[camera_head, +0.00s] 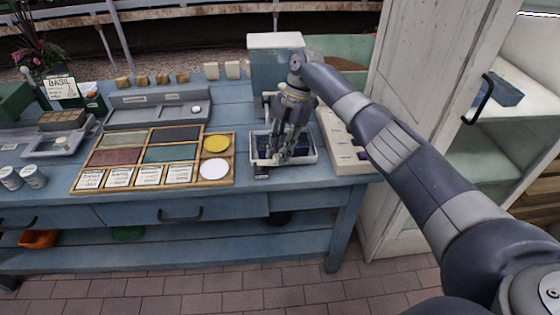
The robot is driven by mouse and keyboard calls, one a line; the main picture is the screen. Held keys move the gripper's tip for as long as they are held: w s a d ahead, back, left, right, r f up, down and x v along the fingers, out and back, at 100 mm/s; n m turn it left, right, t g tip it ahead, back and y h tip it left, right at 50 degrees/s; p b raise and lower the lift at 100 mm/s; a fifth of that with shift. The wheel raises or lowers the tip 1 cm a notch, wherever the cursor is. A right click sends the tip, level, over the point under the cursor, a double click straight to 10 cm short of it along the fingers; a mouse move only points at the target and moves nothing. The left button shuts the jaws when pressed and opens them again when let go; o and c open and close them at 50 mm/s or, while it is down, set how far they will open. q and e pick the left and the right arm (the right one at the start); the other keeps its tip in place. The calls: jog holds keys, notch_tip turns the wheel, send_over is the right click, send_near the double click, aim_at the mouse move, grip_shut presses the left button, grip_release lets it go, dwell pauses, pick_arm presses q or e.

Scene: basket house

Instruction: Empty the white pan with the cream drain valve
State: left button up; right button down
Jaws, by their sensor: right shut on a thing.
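A white pan (300,161) stands near the front edge of the blue table, with a dark blue inside. My right gripper (283,152) reaches down from above over the pan, its fingertips at the pan's front part. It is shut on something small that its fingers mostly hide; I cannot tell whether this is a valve. A small dark piece (261,172) sits at the pan's front left, on or beside the table edge. No cream drain valve can be made out for sure. My left gripper is out of view.
A cream board (346,158) lies right of the pan. A wooden sectioned tray (130,184) lies to the left. A white cabinet door (410,110) stands at the right.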

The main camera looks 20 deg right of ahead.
jog(key=shift+w+n+b, duration=0.25)
jog(key=shift+n+b, duration=0.3)
jog(key=shift+n, duration=0.05)
jog(key=shift+r, duration=0.1)
jog(key=c, duration=1.4)
grip_release()
jog(key=shift+a, duration=0.1)
jog(key=v, duration=0.7)
jog(key=shift+w+r, duration=0.15)
jog(key=shift+r, duration=0.05)
